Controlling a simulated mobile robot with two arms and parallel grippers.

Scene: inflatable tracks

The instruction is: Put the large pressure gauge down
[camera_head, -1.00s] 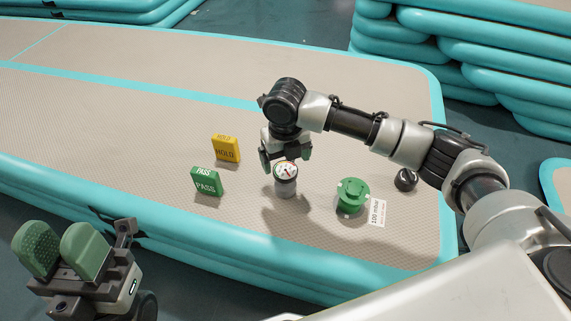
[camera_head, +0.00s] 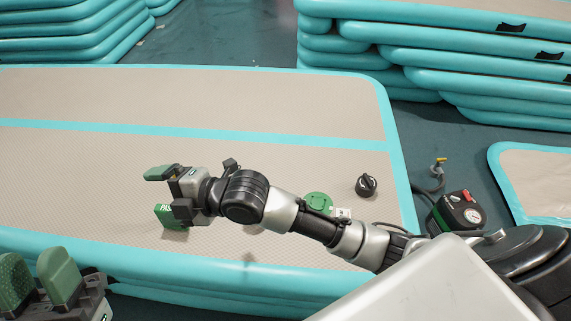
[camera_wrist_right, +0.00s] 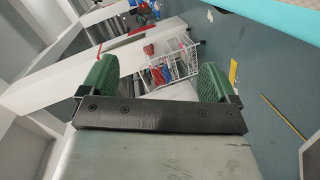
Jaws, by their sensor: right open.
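My left gripper (camera_head: 38,284) is open and empty at the lower left, in front of the mat.

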